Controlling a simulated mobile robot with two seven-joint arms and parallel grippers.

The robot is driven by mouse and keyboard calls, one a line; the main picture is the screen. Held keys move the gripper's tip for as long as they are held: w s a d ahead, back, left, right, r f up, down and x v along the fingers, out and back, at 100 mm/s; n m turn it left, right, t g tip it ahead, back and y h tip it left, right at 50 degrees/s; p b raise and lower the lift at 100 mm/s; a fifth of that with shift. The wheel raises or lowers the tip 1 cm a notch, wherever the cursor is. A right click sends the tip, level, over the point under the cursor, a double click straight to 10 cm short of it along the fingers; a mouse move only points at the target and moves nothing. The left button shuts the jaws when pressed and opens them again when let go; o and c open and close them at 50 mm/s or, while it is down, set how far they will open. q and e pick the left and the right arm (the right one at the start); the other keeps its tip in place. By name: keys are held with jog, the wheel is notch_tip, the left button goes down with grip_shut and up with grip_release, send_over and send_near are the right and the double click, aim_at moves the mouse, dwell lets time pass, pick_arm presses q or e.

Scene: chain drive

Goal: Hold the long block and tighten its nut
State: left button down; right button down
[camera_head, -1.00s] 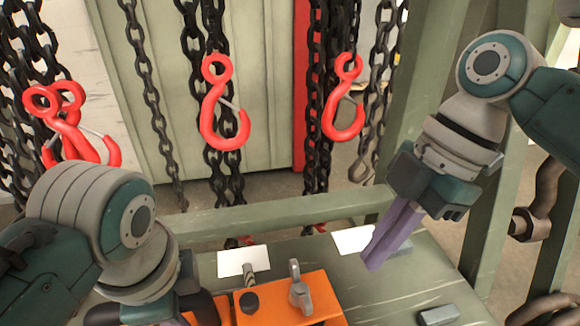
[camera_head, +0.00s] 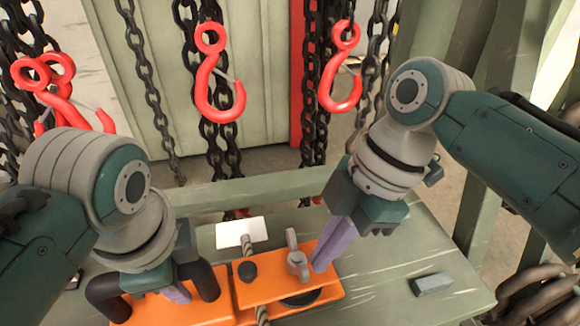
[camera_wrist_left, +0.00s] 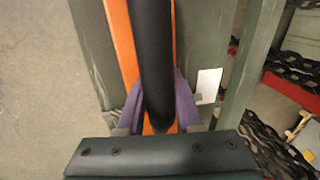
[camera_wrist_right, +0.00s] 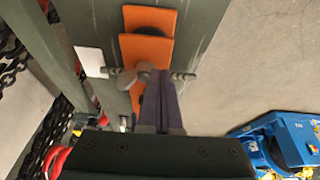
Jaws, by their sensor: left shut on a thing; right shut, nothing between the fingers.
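The long orange block (camera_head: 165,308) lies on the green bench, with a shorter orange plate (camera_head: 262,292) over its right part. A black handle (camera_head: 207,283) arches up from its left end. My left gripper (camera_head: 178,292) is shut on this handle; the handle runs between its purple fingers in the left wrist view (camera_wrist_left: 153,70). A grey wing nut (camera_head: 298,262) stands upright on the orange plate. My right gripper (camera_head: 318,265) is shut and empty, its fingertips close beside the wing nut's right side. In the right wrist view, the fingers partly hide the nut (camera_wrist_right: 135,76); contact is unclear.
A threaded rod (camera_head: 247,243) crosses the block. A white card (camera_head: 240,232) lies behind it. A small grey bar (camera_head: 433,283) lies on the bench at the right. Red hooks (camera_head: 218,85) and chains hang behind the bench. A blue machine (camera_wrist_right: 285,140) stands on the floor.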

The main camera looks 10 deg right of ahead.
jog(key=shift+s+a+m, duration=0.15)
jog(key=shift+s+m, duration=0.1)
jog(key=shift+m, duration=0.15)
dwell(0.5)
jog(key=shift+s+a+m+t, duration=0.1)
jog(key=shift+m+t, duration=0.25)
jog(key=shift+m, duration=0.35)
jog(key=shift+s+a+m+t, duration=0.1)
jog(key=shift+m+t, duration=0.25)
jog(key=shift+m, duration=0.35)
jog(key=shift+s+a+m+t+h, duration=0.15)
jog(key=shift+a+m+t+h, duration=0.2)
jog(key=shift+m, duration=0.8)
jog(key=shift+s+a+m+t+h, duration=0.15)
jog(key=shift+a+m+t, duration=0.3)
jog(key=shift+m, duration=0.7)
jog(key=shift+w+a+r+m+t+h, duration=0.1)
jog(key=shift+a+m+t+h, duration=0.15)
jog(key=shift+m, duration=0.7)
jog(key=shift+s+a+f+m+t+h, duration=0.15)
jog(key=shift+a+m+h, duration=0.15)
jog(key=shift+m, duration=0.7)
jog(key=shift+w+a+r+m+t+h, duration=0.15)
jog(key=shift+a+m+t+h, duration=0.1)
jog(key=shift+m, duration=0.7)
jog(key=shift+w+a, duration=0.1)
jog(key=shift+a, duration=0.35)
